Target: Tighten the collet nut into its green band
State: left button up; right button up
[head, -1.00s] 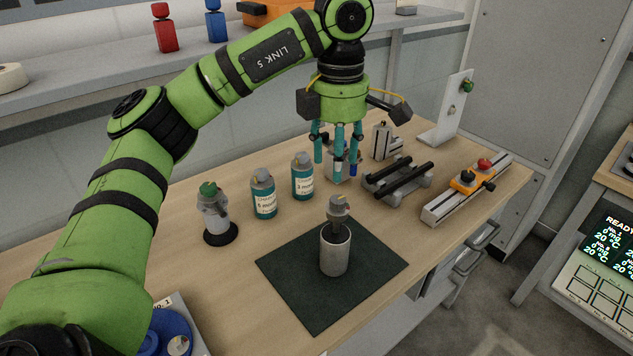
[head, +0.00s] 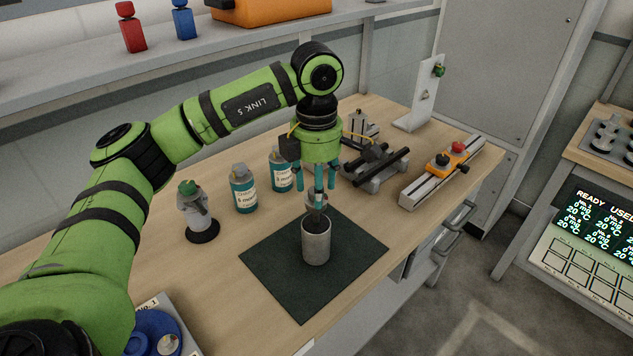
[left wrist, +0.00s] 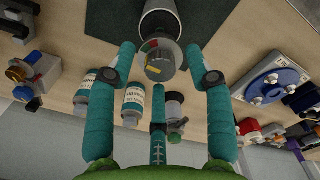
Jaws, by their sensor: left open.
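The grey metal collet nut (head: 315,203) sits on top of a holder standing upright in a grey cylindrical cup (head: 316,246). In the left wrist view the nut (left wrist: 160,66) faces me, with small red and green marks beside it, and part of the cup (left wrist: 160,20) shows beyond. My left gripper (head: 318,198) has three teal fingers, pointing down, and is open just above and around the nut. In the left wrist view the fingers of my left gripper (left wrist: 160,68) stand apart around the nut, with gaps visible. My right gripper is not in view.
The cup stands on a dark green mat (head: 275,275). Two teal bottles (head: 244,190) and a green-topped device (head: 196,212) stand to the left. A rail fixture (head: 440,172) and a black-barred stand (head: 375,172) are behind right. A blue reel (head: 155,333) lies front left.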

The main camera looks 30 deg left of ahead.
pick_arm(q)
jog(key=shift+a, duration=0.1)
grip_shut()
jog(key=shift+m+b, duration=0.3)
jog(key=shift+f+m, duration=0.1)
jog(key=shift+m, duration=0.4)
jog(key=shift+m+b, duration=0.4)
jog(key=shift+m, duration=0.2)
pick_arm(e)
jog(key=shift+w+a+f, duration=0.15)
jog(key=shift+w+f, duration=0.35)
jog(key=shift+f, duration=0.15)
pick_arm(q)
grip_release()
